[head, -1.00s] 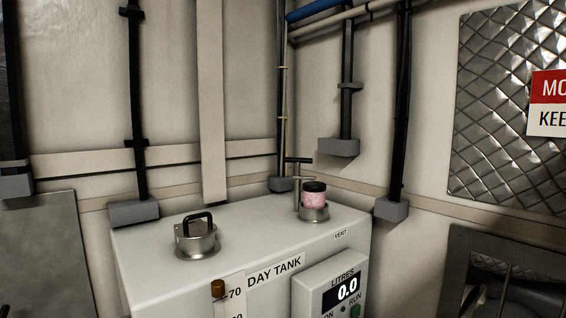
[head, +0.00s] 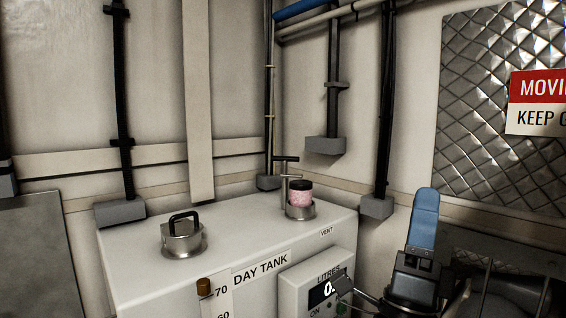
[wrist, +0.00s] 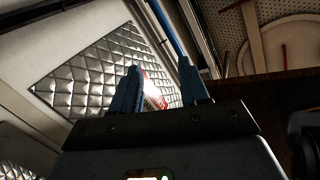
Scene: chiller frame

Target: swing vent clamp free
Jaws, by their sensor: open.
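The vent on the tank top holds a pink cartridge with a black cap (head: 301,192) in a round metal collar (head: 301,212). The vent clamp (head: 285,180), a grey stem with a dark T-bar on top, stands upright just left of and behind the cartridge. Whether it touches the cartridge cannot be told. My gripper (head: 425,194) is at the lower right of the head view, blue fingers pointing up, well right of the clamp and apart from it. In the wrist view my gripper (wrist: 160,68) has its two blue fingers spread, with nothing between them. The clamp is not in the wrist view.
The white day tank (head: 140,265) fills the lower middle, with a handled metal cap (head: 184,240) at its left and a litres display (head: 318,285) in front. Black pipes with grey brackets (head: 325,145) run down the wall behind. A quilted panel (head: 490,110) hangs at right.

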